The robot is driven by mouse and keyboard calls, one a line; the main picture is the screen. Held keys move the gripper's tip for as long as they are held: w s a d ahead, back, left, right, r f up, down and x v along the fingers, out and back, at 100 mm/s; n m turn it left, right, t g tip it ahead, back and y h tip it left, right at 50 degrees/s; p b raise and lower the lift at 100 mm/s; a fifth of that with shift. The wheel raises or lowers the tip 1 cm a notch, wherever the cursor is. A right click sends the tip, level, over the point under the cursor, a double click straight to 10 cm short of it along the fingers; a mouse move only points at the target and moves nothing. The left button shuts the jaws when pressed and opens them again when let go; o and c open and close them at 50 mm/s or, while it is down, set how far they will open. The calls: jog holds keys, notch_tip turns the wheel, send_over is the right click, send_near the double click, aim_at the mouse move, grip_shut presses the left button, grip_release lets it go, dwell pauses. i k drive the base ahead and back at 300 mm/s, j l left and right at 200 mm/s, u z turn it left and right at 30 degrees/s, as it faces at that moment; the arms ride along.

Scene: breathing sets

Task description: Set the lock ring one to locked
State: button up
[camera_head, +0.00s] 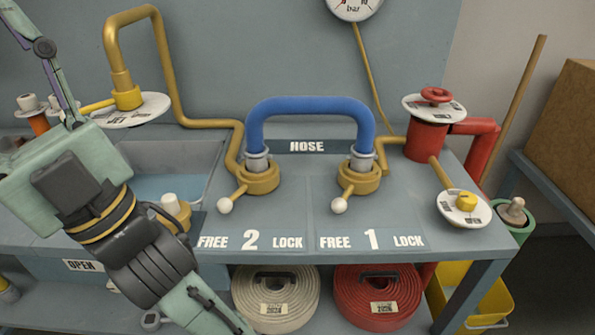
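Lock ring one (360,180) is the brass ring under the right end of the blue hose (310,106), above the label "FREE 1 LOCK" (372,241). Its short lever ends in a white ball (339,205), which points to the front left, toward the FREE side. Lock ring two (259,180) sits under the hose's left end, and its white-ball lever (225,205) also points to the front left. My arm crosses the left side. Only part of what looks like my gripper shows at the upper left, far from ring one; its fingertips are not clearly visible.
A red valve (428,135) and a white dial with a yellow knob (464,206) stand right of ring one. A yellow pipe (165,70) and a basin (178,165) are at left. Coiled hoses (378,296) lie below. The bench before ring one is clear.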

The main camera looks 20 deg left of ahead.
aim_at(340, 206)
jog(key=k+j+z, duration=0.25)
jog(key=j, duration=0.15)
jog(key=j+z, duration=0.25)
jog(key=j, duration=0.15)
jog(key=k+j+z, duration=0.55)
jog(key=i+j, duration=0.15)
jog(key=i, duration=0.35)
